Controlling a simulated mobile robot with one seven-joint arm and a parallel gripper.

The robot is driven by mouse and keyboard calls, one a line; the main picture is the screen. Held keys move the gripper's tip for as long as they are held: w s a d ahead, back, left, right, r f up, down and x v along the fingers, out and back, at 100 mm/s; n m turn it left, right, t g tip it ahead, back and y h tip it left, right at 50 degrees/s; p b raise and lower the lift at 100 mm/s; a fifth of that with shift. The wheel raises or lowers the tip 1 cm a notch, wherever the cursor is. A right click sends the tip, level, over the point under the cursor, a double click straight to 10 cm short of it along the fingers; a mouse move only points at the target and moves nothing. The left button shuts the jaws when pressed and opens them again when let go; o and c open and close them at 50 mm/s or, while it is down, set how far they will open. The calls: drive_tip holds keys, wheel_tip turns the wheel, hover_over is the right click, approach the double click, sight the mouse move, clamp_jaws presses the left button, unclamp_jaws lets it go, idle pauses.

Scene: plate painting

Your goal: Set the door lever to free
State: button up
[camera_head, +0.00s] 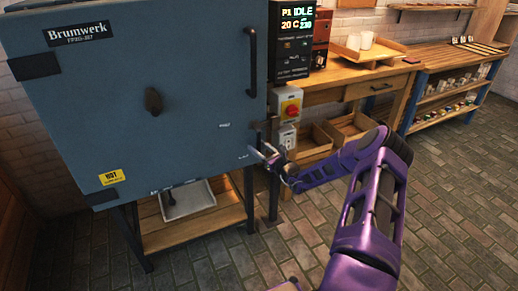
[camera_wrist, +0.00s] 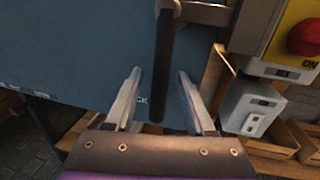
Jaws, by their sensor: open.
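The door lever (camera_wrist: 164,50) is a dark rod hanging almost straight down at the right edge of the blue kiln door (camera_head: 190,60). In the wrist view its lower end lies between the two fingers of my gripper (camera_wrist: 160,76), which is open with a gap on each side of the rod. A white label, partly hidden by the left finger and ending in "CK", is beside the lever's lower end. In the head view my gripper (camera_head: 266,153) is at the door's lower right edge, and the lever is small and hard to make out there.
A red knob on a yellow switch box (camera_head: 290,106) and a grey socket box (camera_wrist: 250,108) are close right of the lever. A black door handle (camera_head: 252,62) is above. A wooden workbench (camera_head: 345,84) stands to the right; open brick floor lies in front.

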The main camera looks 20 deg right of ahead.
clamp_jaws()
idle(1.4)
